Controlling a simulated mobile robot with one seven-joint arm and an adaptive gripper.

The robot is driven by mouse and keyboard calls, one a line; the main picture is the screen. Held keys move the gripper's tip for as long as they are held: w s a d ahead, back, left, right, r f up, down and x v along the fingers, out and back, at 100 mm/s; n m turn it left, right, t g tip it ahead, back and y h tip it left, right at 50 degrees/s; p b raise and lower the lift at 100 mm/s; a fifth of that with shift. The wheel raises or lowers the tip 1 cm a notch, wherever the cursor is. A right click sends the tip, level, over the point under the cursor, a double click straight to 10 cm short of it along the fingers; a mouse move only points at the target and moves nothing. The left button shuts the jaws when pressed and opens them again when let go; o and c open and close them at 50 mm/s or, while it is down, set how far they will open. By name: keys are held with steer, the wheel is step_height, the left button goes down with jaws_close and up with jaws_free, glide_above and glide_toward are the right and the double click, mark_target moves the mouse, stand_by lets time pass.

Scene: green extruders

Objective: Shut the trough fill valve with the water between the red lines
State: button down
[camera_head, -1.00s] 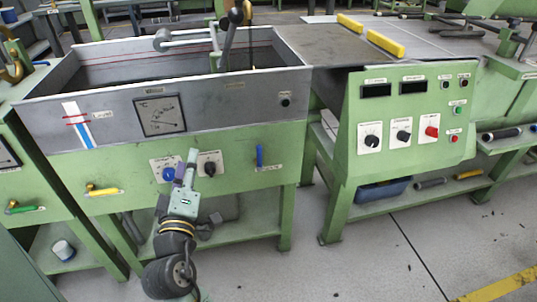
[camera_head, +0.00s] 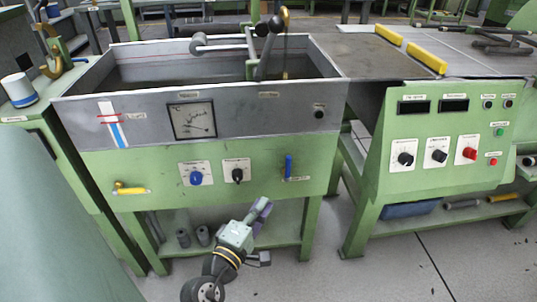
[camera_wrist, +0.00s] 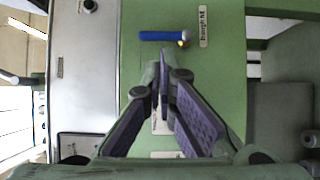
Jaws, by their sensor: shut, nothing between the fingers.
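The grey trough (camera_head: 250,110) stands on a green front panel. Its level gauge (camera_head: 112,124) is a white strip with two red lines; the blue column reaches up to about the lines, too small to tell exactly. A blue lever valve (camera_head: 289,167) points upright on the panel's right; it also shows in the wrist view (camera_wrist: 160,36), lying crosswise beside a label. A yellow lever valve (camera_head: 131,190) lies level at lower left. The small labels are not clearly readable, so I cannot tell which is the fill valve. My gripper (camera_head: 263,205) is shut and empty, below and apart from the blue lever.
A blue knob (camera_head: 195,178) and a black knob (camera_head: 237,174) sit between the levers. A dial (camera_head: 192,120) is on the trough wall. A green control console (camera_head: 440,150) stands to the right. Open floor lies in front.

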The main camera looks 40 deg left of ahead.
mark_target(287, 168)
steer(key=x, duration=1.2)
steer(key=shift+w, duration=0.3)
steer(key=shift+r+p, duration=0.1)
steer(key=shift+p, duration=0.35)
